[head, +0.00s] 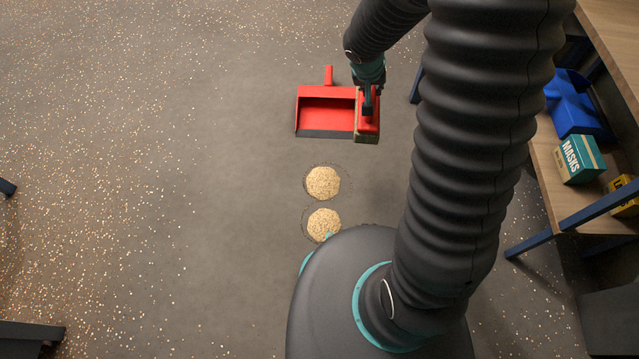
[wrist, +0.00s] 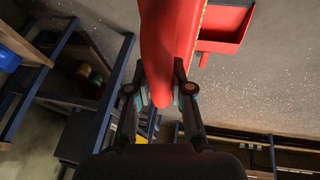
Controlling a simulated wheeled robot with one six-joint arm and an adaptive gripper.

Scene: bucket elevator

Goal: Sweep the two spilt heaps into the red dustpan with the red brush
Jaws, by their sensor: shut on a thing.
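The red dustpan (head: 312,118) lies on the floor at the upper middle of the head view, its dark lip towards me and its handle pointing away. Part of it also shows at the upper right of the wrist view (wrist: 222,46). My gripper (head: 369,98) is shut on the red brush (head: 367,125), whose red handle (wrist: 168,50) sits between both fingers in the wrist view. The brush is at the right side of the dustpan; I cannot tell whether they touch. Two tan grain heaps, a farther one (head: 323,183) and a nearer one (head: 323,223), lie in front of the dustpan.
A wooden shelf unit with blue legs stands at the right, holding a teal masks box (head: 580,159) and a blue bin (head: 570,105). Loose grains are scattered over the left floor. The floor left of the heaps is clear of large objects.

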